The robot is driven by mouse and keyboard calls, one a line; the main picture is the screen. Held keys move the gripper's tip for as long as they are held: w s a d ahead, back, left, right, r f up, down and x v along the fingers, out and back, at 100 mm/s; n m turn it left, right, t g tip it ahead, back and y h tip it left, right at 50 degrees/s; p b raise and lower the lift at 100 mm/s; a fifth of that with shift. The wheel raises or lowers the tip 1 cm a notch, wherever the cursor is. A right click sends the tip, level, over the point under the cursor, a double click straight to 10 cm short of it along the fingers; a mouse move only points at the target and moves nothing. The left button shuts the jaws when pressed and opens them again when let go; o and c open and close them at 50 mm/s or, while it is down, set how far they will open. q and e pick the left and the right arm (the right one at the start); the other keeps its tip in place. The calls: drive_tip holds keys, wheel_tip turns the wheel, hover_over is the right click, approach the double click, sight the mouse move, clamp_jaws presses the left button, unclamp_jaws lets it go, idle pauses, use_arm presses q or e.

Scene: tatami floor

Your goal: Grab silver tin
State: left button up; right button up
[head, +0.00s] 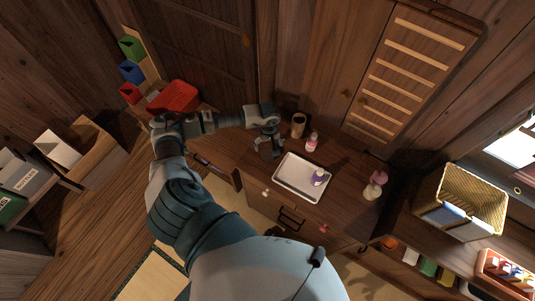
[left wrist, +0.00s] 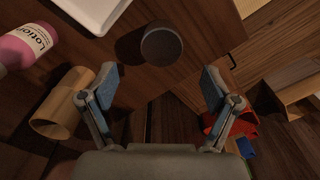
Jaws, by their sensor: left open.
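A dark grey round tin (left wrist: 162,43) stands on the wooden cabinet top in the left wrist view, beyond the fingertips and roughly centred between them. It looks dark in this light. My left gripper (left wrist: 160,84) is open and empty, its two fingers spread wider than the tin and apart from it. In the head view my left gripper (head: 268,148) hangs over the left part of the cabinet top, and I cannot make out the tin clearly beneath it. My right gripper is not in view.
A pink lotion bottle (left wrist: 28,44) and a wooden cylinder (left wrist: 62,103) stand to the left in the wrist view. A white tray (head: 289,183) with a purple-labelled bottle (head: 319,177) lies close by. A red bin (head: 175,97) is beyond my forearm.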

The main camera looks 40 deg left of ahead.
sight(268, 152)
use_arm(q)
wheel_tip(268, 152, down, 3)
drive_tip(key=shift+d+r, duration=0.15)
drive_tip(key=shift+r, duration=0.05)
drive_tip(key=f, duration=0.5)
drive_tip(key=shift+a+p, duration=0.35)
drive_tip(key=shift+p, duration=0.05)
drive_tip(key=c, duration=1.3)
